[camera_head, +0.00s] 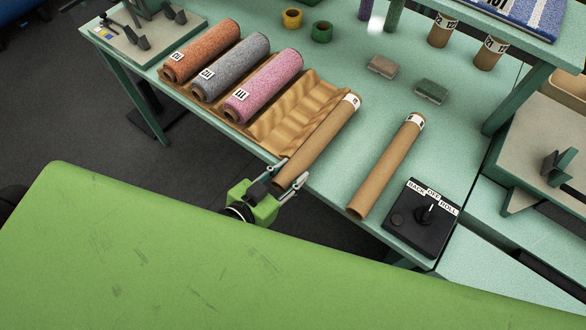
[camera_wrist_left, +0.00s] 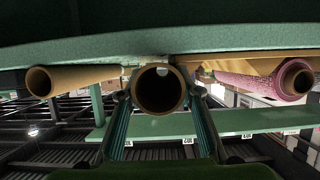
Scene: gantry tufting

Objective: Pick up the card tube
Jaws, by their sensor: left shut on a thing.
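A brown card tube (camera_head: 318,150) with a white label at its far end lies over the right edge of the wavy tan rack. My left gripper (camera_head: 283,178) is shut on its near end, at the table's front edge. In the left wrist view the open round end of this tube (camera_wrist_left: 160,90) sits between the two fingers. A second card tube (camera_head: 386,168) lies on the table to the right, apart from the gripper. It also shows in the left wrist view (camera_wrist_left: 62,78). My right gripper is not in view.
Orange (camera_head: 203,51), grey (camera_head: 232,67) and pink (camera_head: 265,84) rolls lie on the rack (camera_head: 296,112) to the left. A black control box (camera_head: 423,217) stands at the table's right front. Two blocks and small yellow and green rings lie farther back. My green body fills the foreground.

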